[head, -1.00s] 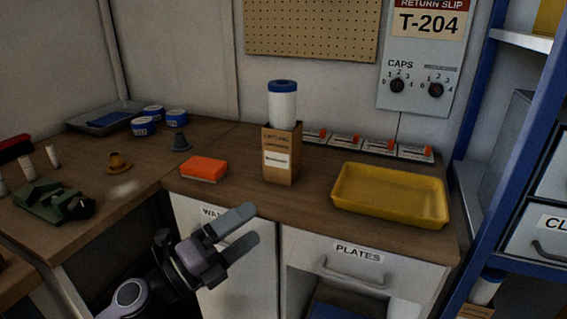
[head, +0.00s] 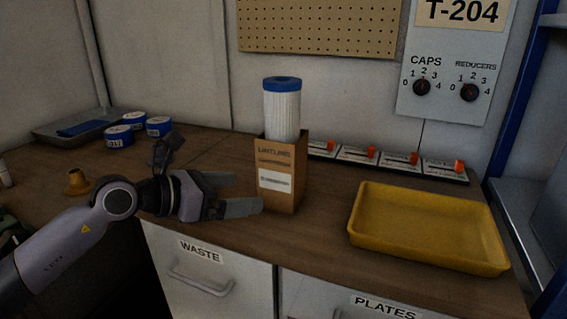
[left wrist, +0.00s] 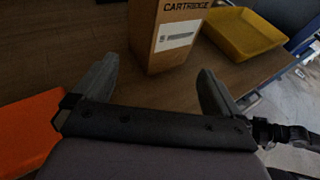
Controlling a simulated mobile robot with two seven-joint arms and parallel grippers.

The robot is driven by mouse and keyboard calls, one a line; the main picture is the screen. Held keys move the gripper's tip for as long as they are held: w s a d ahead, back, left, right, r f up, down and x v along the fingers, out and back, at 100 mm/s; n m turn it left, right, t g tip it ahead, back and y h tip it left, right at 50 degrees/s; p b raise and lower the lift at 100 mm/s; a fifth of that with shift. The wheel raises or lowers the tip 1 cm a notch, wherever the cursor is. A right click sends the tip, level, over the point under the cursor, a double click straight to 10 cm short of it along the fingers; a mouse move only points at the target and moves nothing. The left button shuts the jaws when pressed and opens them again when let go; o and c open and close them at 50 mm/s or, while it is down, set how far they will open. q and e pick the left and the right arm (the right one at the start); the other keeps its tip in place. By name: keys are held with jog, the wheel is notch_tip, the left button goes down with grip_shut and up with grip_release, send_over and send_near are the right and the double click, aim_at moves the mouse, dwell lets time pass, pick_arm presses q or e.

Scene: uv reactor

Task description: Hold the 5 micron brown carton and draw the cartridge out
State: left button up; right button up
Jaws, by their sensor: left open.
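The brown carton (head: 281,190) stands upright on the wooden bench, with a white label on its front. The white pleated cartridge (head: 282,112) with a blue end cap stands upright in it, its upper part sticking out of the open top. My left gripper (head: 247,193) is open and empty, just left of the carton, its fingers pointing at it. In the left wrist view the carton (left wrist: 165,50) is ahead of and between the spread fingers (left wrist: 158,80), seemingly not touched by them. The micron rating on the label is too small to read. My right gripper is not in view.
A yellow tray (head: 428,232) lies right of the carton. A row of small units with orange switches (head: 399,160) runs along the wall. Blue tins (head: 133,125) and a grey tray (head: 75,127) are at the back left. An orange block (left wrist: 35,130) shows beside my gripper.

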aim_at(263, 190)
pick_arm(q)
jog(key=shift+w, duration=0.25)
jog(key=shift+w+d+f, duration=0.1)
jog(key=shift+w+d, duration=0.05)
jog(key=shift+d, duration=0.05)
jog(key=b+x, duration=0.2)
jog(key=x, duration=0.5)
jog(key=shift+w+d+f, duration=0.1)
jog(key=shift+d+f, duration=0.05)
jog(key=shift+d, duration=0.15)
jog(key=shift+b+x, duration=0.3)
jog(key=shift+x, duration=0.5)
grip_shut()
jog(key=shift+c, duration=1.3)
grip_release()
